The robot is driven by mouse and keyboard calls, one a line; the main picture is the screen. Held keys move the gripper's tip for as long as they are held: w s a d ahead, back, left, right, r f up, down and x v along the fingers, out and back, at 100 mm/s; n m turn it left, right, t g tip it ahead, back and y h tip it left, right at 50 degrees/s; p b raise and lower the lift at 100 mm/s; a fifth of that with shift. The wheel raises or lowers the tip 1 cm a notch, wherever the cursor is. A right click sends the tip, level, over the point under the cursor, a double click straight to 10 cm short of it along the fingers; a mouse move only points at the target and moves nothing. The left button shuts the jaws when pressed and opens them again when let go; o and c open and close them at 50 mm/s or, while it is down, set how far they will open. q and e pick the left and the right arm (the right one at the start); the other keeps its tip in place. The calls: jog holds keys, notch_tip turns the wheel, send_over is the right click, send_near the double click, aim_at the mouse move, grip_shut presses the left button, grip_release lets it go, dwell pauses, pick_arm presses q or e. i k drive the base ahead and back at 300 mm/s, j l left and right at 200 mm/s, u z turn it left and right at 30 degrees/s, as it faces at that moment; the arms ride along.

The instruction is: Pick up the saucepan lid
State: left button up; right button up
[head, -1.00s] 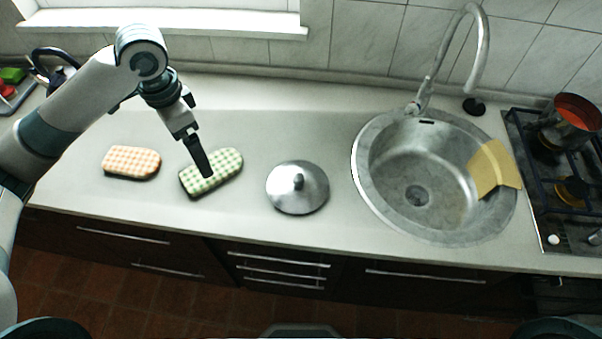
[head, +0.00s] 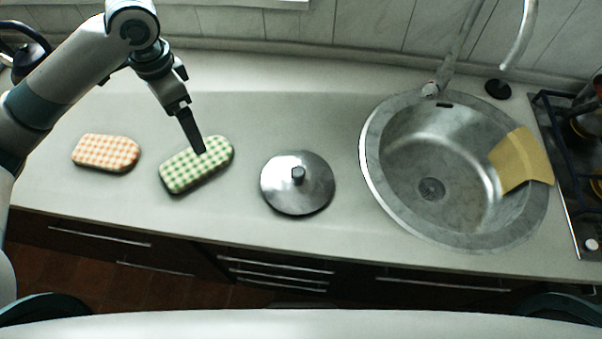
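The saucepan lid (head: 318,194) is a round steel disc with a dark knob (head: 298,175) on top. It lies flat on the counter, left of the sink, knob up. My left gripper (head: 200,148) hangs above the green checked mitt (head: 195,166), to the left of the lid and apart from it. Its fingers line up in this view, so I cannot see whether there is a gap between them. My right gripper is not in view.
An orange checked mitt (head: 106,153) lies at the left. The sink (head: 374,190) is right of the lid, with a yellow cloth (head: 521,160) over its rim and a faucet (head: 446,65) behind. A stove (head: 566,190) stands far right. Counter (head: 290,110) behind the lid is clear.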

aim_at(295, 182)
jog(key=l+u, duration=0.25)
jog(key=l, duration=0.15)
jog(key=k+l+u, duration=0.25)
jog(key=l+u, duration=0.25)
jog(key=l, duration=0.2)
jog(key=k+l+u, duration=0.35)
jog(key=l+u, duration=0.15)
jog(key=l, duration=0.15)
